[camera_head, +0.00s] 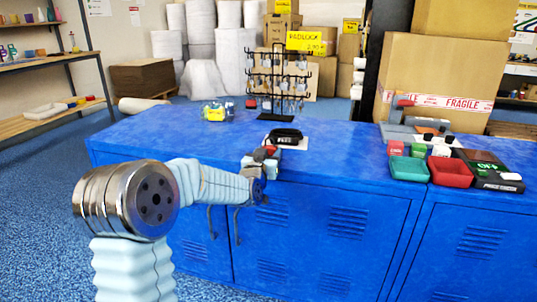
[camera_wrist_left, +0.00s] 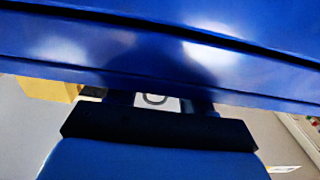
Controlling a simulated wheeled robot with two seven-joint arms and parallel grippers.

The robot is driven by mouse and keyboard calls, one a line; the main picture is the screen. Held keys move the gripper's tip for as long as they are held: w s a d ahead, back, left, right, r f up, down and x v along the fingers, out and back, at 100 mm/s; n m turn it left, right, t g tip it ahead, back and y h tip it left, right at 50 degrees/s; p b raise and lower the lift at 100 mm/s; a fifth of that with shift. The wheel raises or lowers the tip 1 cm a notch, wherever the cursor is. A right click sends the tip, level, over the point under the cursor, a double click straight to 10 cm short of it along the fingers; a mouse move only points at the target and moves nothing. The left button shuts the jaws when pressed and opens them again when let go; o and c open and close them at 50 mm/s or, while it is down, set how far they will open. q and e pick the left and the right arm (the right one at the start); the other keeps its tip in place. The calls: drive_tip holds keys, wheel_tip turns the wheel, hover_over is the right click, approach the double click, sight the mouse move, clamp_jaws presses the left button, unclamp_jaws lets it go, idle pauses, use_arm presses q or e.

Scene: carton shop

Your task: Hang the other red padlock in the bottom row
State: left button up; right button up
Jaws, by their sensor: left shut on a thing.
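The black wire rack (camera_head: 279,84) stands on the blue cabinet top under a yellow "PADLOCK" sign, with several small metallic padlocks hanging in rows. A small red item (camera_head: 252,104), likely a red padlock, shows at its bottom left. My left gripper (camera_head: 264,157) is at the cabinet's front edge, shut on a small red thing (camera_head: 270,149) that looks like a red padlock. In the left wrist view, a grey U-shaped shackle (camera_wrist_left: 155,99) shows between the dark fingers; its body is hidden. My right gripper is not in view.
A black case (camera_head: 286,136) lies on a white sheet just beyond my left gripper. A clear pack with yellow (camera_head: 214,112) sits left of the rack. Green (camera_head: 409,169) and red trays (camera_head: 451,172) and a black scale stand at right.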

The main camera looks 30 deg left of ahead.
use_arm(q)
drive_tip(key=shift+r, duration=0.15)
drive_tip(key=shift+s+r+p, duration=0.2)
drive_tip(key=shift+r+p, duration=0.25)
drive_tip(key=shift+r, duration=0.45)
drive_tip(key=shift+s+d, duration=0.1)
drive_tip(key=shift+b+v, duration=0.55)
drive_tip(key=shift+v, duration=0.9)
drive_tip(key=shift+b+v, duration=0.4)
drive_tip(key=shift+v, duration=2.3)
